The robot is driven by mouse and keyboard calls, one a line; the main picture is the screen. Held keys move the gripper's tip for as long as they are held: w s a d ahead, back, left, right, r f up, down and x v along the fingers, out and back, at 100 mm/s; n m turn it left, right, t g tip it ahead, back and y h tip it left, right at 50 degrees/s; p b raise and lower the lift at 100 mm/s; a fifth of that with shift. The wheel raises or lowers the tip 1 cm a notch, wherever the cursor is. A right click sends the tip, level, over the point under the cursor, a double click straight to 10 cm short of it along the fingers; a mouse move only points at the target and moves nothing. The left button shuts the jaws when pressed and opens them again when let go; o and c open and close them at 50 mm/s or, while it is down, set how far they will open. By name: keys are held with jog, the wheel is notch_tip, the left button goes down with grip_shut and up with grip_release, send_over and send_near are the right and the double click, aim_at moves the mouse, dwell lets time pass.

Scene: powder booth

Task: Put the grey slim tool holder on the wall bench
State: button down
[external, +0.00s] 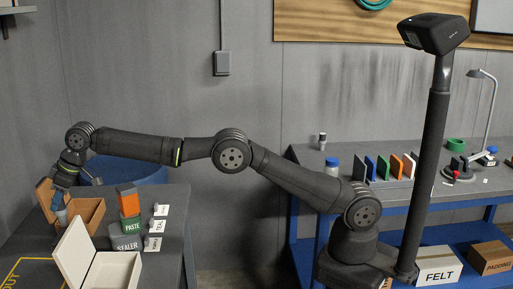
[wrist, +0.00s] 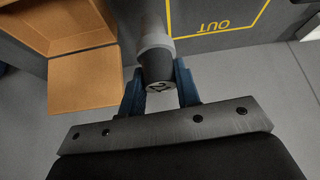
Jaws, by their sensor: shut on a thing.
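The slim grey tool holder (wrist: 158,62) is a round piece with a dark end cap that carries a small pale mark. My gripper (wrist: 159,74) has its blue fingers shut on it, one on each side. In the external view my gripper (external: 66,180) is at the far left, over the near table beside the open wooden box, and a small grey part of the holder (external: 61,213) shows below the fingers. I cannot tell whether the holder touches the table. The wall bench (external: 318,156), grey-topped with a blue frame, stands at the right, far from my gripper.
On the bench are a blue-capped jar (external: 332,166), upright coloured panels (external: 384,167) and a lamp (external: 490,110). Its front left is bare.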

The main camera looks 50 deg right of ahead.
aim_at(67, 223)
jog(key=f, duration=0.9)
jog(key=shift+s+a+f, duration=0.2)
jog(key=shift+f, duration=0.2)
jog(key=shift+f, duration=0.15)
jog(key=c, duration=1.1)
grip_release()
jog(key=v, duration=1.2)
